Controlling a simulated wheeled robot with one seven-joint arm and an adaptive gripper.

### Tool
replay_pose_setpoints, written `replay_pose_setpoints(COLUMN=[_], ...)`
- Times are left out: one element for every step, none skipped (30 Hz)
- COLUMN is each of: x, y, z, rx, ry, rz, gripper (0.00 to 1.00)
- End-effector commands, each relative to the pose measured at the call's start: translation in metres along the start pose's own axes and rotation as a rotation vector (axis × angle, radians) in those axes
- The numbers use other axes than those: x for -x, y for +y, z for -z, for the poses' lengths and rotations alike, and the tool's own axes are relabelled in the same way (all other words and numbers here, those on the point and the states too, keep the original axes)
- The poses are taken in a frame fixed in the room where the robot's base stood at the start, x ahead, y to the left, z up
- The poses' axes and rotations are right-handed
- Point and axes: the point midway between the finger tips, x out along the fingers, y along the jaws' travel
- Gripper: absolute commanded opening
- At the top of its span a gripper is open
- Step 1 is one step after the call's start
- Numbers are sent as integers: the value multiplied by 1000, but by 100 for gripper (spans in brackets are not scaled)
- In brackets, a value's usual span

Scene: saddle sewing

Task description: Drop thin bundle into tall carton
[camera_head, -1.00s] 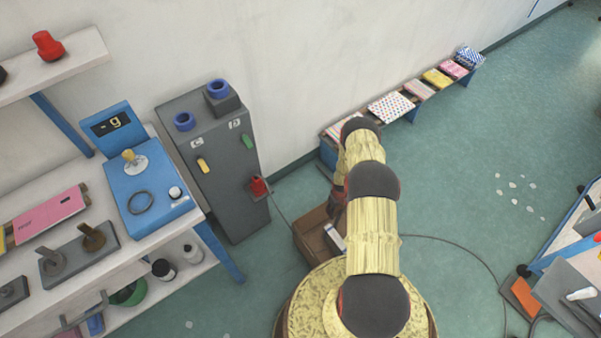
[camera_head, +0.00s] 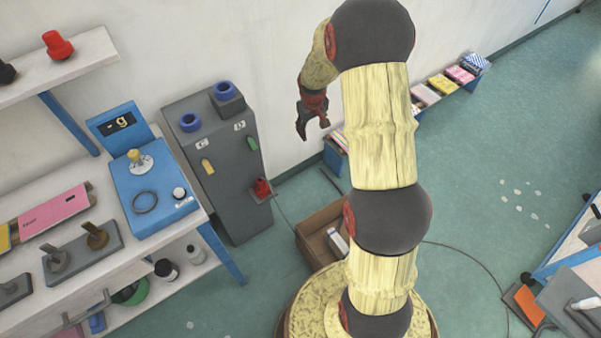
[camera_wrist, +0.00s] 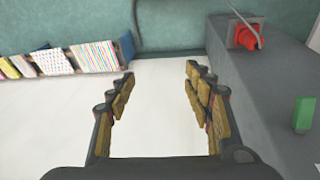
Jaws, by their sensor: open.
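My gripper (camera_head: 313,120) is open and empty, raised in front of the white wall, above and beyond a brown open carton (camera_head: 312,222). In the wrist view my two fingers (camera_wrist: 160,76) are spread with only bare wall between them. The carton stands on the floor beside my base, partly hidden by my arm. A thin white item with a dark mark (camera_head: 337,243) lies tilted inside it; I cannot tell for certain whether it is the thin bundle. The carton does not show in the wrist view.
A grey cabinet (camera_head: 225,170) with a red knob (camera_head: 262,187) stands left of the carton; it also shows close on the right in the wrist view (camera_wrist: 265,110). A low bench with folded patterned cloths (camera_head: 440,84) runs along the wall. A workbench (camera_head: 150,235) stands left. Open floor lies right.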

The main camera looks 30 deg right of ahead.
Motion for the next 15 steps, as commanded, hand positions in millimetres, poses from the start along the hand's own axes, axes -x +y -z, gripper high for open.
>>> replay_pose_setpoints(x=[29, 43, 62, 75, 89, 107, 120, 133, 149, 162, 173, 189, 200, 211, 225], y=[-8, -12, -18, -23, -28, -34, -39, -44, -50, -55, -60, -66, -71, -76, -83], z=[2, 2, 1, -1, -2, -5, -8, -11, -16, -20, -24, -30, -35, -41, -48], rx=[1, -1, -4, -5, -6, -9, -10, -12, -14, -15, -16, -17, -19, -21, -22], ry=[18, 26, 33, 40, 48, 57, 64, 71, 79, 87, 93, 103, 110, 117, 126], rz=[-2, -2, -1, 0, 1, 2, 3, 5, 7, 9, 11, 15, 17, 20, 24], gripper=[52, 52, 52, 52, 52, 52, 52, 52, 52, 52, 52, 52, 52, 52, 52])
